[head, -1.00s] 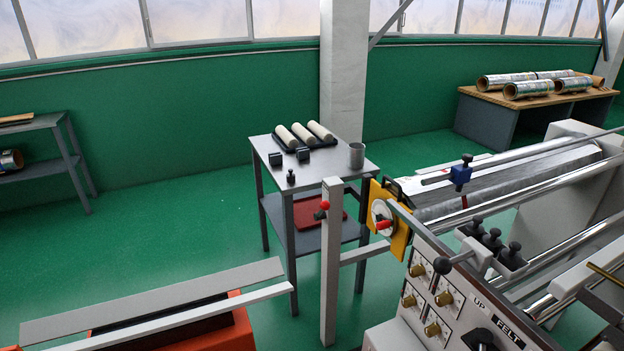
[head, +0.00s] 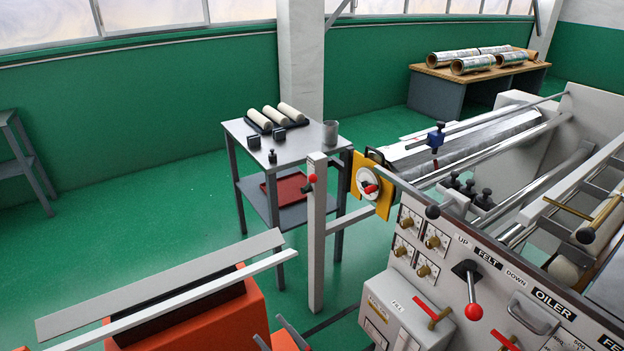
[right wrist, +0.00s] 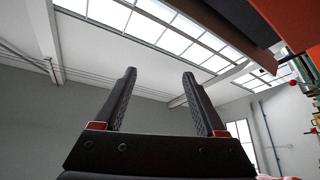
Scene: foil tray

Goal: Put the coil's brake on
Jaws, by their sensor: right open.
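The foil coil (head: 478,142) is a silvery roll lying in the machine at the upper right of the head view. Near its close end is a yellow plate (head: 357,178) with a white disc and a red knob (head: 370,188). A grey post (head: 316,240) in front has another small red knob (head: 312,178) near its top. I cannot tell for certain which knob is the brake.
The machine's control panel (head: 440,235) has several knobs and a red-tipped lever (head: 472,290). A grey side table (head: 300,150) holds pale rollers. Green floor is open between them.

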